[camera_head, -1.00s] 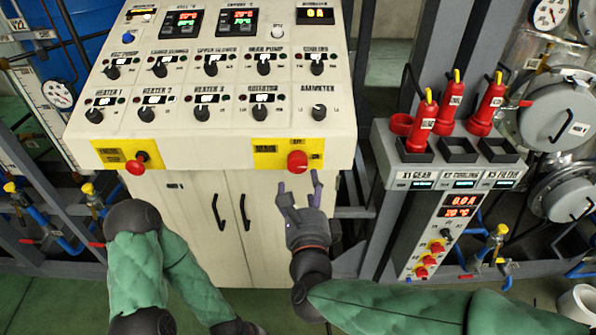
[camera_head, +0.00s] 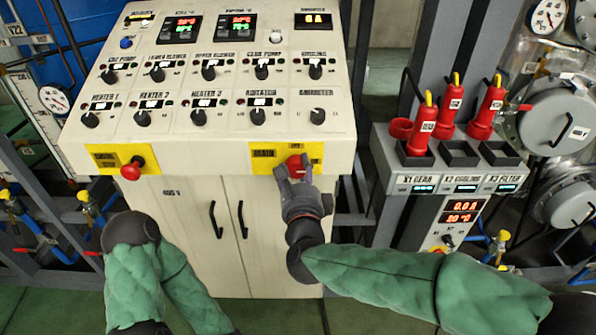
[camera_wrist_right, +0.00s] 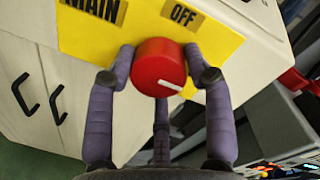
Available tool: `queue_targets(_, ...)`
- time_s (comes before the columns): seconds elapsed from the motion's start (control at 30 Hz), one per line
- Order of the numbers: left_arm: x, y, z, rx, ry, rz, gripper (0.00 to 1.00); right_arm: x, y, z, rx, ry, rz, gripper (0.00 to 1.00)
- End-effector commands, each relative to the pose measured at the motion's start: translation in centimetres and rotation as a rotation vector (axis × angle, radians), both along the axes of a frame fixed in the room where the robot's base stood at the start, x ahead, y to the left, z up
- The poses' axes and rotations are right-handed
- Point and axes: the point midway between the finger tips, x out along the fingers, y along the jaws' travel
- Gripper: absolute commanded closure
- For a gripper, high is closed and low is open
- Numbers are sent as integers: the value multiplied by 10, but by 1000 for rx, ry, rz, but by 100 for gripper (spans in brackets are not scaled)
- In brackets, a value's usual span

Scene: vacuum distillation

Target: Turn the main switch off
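The main switch is a red round knob (camera_head: 297,162) on a yellow plate at the right of the console's front edge. In the right wrist view the knob (camera_wrist_right: 158,66) has a white mark pointing to the lower right. The plate there reads MAIN and OFF. My right gripper (camera_head: 294,172) is at the knob from the front and below. In the wrist view the purple fingertips of my right gripper (camera_wrist_right: 161,58) sit on both sides of the knob and appear to touch it. A third finger lies below it. My left gripper is out of view; only its arm shows.
Another red knob (camera_head: 132,168) sits on a yellow plate at the console's left. Rows of black knobs cover the panel above. Cabinet handles (camera_head: 215,220) are below. A grey unit (camera_head: 383,160) with red plugs stands to the right.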

Motion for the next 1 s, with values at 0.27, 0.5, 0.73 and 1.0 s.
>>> queue_targets(0.27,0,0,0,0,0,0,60,0,-2,-1,2,2,-7,83)
queue_targets(0.5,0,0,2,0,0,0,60,1,-3,-1,-33,3,-9,83)
queue_targets(0.73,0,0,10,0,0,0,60,1,-4,0,-160,5,-10,83)
queue_targets(1.0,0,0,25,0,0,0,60,1,-4,2,-402,6,-10,83)
